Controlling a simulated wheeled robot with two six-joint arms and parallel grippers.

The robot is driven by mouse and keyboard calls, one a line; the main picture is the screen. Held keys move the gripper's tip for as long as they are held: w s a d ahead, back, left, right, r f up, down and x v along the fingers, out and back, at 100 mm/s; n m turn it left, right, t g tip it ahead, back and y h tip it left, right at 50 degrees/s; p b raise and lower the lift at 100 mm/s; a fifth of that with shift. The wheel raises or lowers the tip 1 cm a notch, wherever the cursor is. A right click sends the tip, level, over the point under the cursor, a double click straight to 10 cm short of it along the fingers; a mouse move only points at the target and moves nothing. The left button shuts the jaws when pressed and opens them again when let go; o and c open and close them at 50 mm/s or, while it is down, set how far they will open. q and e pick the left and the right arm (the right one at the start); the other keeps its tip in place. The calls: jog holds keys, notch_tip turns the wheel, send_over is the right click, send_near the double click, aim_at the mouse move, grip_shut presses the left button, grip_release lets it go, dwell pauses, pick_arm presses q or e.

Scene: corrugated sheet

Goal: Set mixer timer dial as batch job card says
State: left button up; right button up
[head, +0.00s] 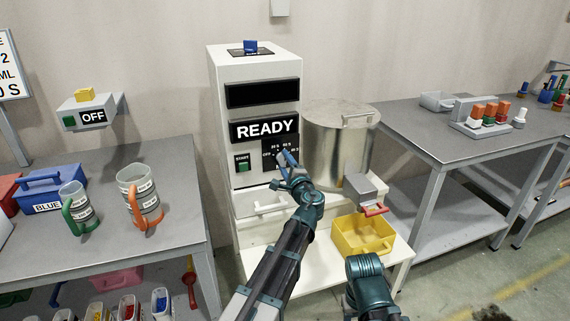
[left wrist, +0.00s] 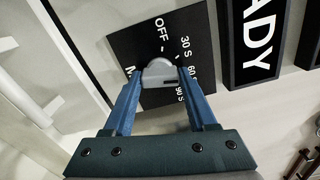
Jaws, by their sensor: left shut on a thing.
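The mixer timer dial is a grey knob (left wrist: 158,70) on a black plate (head: 266,155) marked OFF, 30 S, 60 and 90 S. The plate also shows in the left wrist view (left wrist: 135,45), tilted. My left gripper (head: 284,165) is shut on the knob, with a blue finger on each side in the left wrist view (left wrist: 161,78). The fingers hide part of the knob, and I cannot tell which mark it points to.
The mixer cabinet (head: 225,120) has a READY display (head: 264,129) and a green START button (head: 242,164). A steel pot (head: 335,145) and a yellow bin (head: 350,235) stand to its right. A table with mugs (head: 140,190) stands left. My right arm is low in front.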

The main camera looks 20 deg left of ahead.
pick_arm(q)
jog(key=shift+m, duration=0.9)
jog(key=o, duration=1.4)
jog(key=shift+c, duration=0.2)
jog(key=v, duration=1.4)
jog(key=shift+w, duration=0.1)
